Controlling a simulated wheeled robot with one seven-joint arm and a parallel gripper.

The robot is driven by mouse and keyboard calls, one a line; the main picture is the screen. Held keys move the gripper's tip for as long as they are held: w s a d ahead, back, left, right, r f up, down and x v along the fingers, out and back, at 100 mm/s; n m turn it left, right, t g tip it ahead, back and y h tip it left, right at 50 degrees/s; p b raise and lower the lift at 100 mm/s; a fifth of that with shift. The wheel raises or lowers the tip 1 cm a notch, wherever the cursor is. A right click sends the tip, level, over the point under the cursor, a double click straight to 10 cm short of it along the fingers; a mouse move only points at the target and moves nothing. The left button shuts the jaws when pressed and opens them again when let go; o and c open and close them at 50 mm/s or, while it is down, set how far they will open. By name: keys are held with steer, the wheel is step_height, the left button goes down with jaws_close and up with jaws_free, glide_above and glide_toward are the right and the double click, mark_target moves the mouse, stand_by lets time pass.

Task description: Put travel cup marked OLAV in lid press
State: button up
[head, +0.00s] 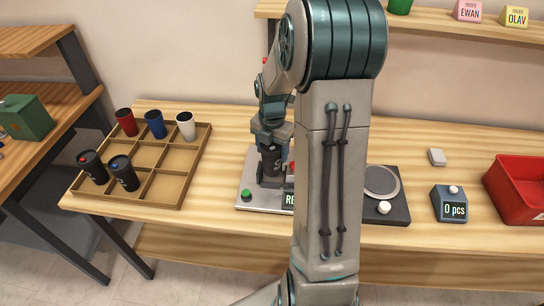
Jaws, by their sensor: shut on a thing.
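My gripper (270,140) is at the middle of the table, shut on a dark travel cup (269,160). The cup is upright and low over or on a grey-based machine (262,199) with a green button and a partly hidden display starting "RE". I cannot tell whether the cup touches the base, and no name is readable on it. My arm hides the machine's right part. No lid press can be made out with certainty. A yellow order card reading OLAV (515,17) stands on the back shelf.
A wooden compartment tray (158,188) at left holds red (126,122), blue (155,124), white (186,126) and two black cups (124,173). Right of my arm are a dark plate device (400,205), a "0 pcs" counter (450,205) and a red bin (515,188).

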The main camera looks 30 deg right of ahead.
steer(key=shift+w+d+f, duration=0.1)
steer(key=shift+w+f, duration=0.25)
steer(key=shift+f, duration=1.85)
steer(key=shift+f, duration=0.2)
steer(key=o, duration=0.7)
steer(key=shift+c, duration=0.2)
steer(key=shift+r, duration=0.15)
